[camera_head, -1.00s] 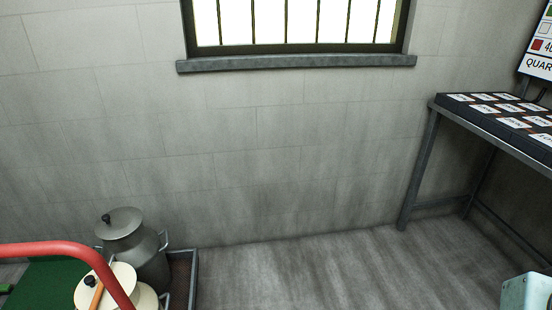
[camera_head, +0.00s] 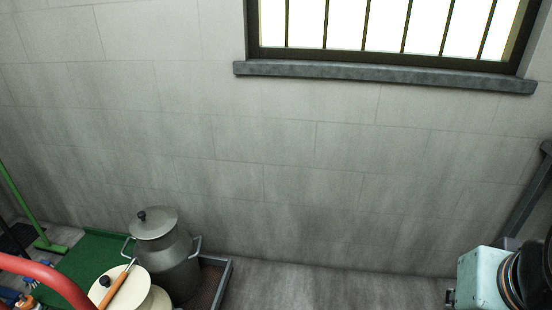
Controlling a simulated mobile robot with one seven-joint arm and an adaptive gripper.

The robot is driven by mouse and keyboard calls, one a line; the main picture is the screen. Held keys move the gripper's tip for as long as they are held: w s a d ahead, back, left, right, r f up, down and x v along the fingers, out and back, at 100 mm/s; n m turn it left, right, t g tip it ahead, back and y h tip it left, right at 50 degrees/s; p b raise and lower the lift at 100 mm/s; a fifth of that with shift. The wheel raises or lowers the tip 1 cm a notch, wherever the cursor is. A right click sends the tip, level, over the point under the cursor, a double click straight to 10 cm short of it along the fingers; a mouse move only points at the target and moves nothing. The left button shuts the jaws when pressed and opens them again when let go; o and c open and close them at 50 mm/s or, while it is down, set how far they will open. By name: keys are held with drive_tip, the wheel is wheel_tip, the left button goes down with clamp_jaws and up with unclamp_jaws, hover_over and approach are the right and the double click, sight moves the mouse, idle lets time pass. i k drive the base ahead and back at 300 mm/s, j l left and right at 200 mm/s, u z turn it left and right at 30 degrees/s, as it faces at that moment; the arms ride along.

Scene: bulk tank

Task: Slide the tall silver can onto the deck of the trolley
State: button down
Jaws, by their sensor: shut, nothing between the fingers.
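The tall silver can (camera_head: 178,265) stands upright at the lower left, with a round lid, a dark knob and side handles. A low grey-rimmed tray (camera_head: 226,280) with a brown mesh floor shows at its right; its base is hidden, so I cannot tell exactly what it rests on. A green flat surface (camera_head: 75,267), apparently the trolley's deck, lies to its left. A red curved rail (camera_head: 45,272), apparently the trolley's handle, crosses the lower left corner. My gripper is not in view.
A cream can (camera_head: 150,296) with a dark knob stands in front of the silver can, an orange-handled tool (camera_head: 118,287) across its top. A green broom (camera_head: 30,220) stands at the left. A wall with a barred window (camera_head: 390,25) closes the back.

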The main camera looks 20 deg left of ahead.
sight(170, 260)
drive_tip(key=i+u, duration=0.85)
